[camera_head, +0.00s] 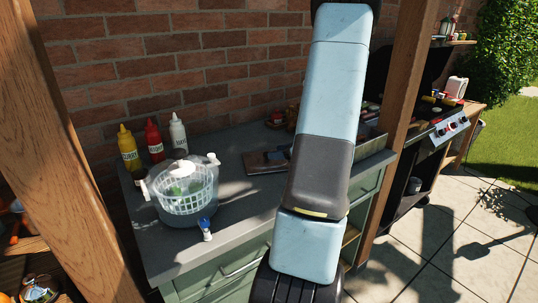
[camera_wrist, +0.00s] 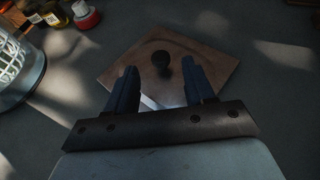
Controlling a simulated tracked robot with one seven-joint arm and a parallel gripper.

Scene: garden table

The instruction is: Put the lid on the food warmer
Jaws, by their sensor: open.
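A flat, square, brown lid (camera_wrist: 208,62) with a dark round knob (camera_wrist: 162,62) lies on the grey counter in the wrist view. My gripper (camera_wrist: 160,84) is open and empty. Its two dark fingers stand apart over the near part of the lid, with the knob just beyond and between their tips in the picture. I cannot tell the height gap. In the head view, a brown flat piece that looks like the lid (camera_head: 262,162) shows left of my arm, which hides part of it. A metal tray edge (camera_head: 371,146), perhaps the food warmer, shows right of my arm, mostly hidden.
A clear salad spinner with a white basket (camera_head: 186,192) stands at the counter's left, with yellow (camera_head: 127,148), red (camera_head: 154,141) and white (camera_head: 178,134) bottles behind it. A small blue-topped item (camera_head: 206,228) stands near the front edge. A wooden post (camera_head: 398,100) rises at right.

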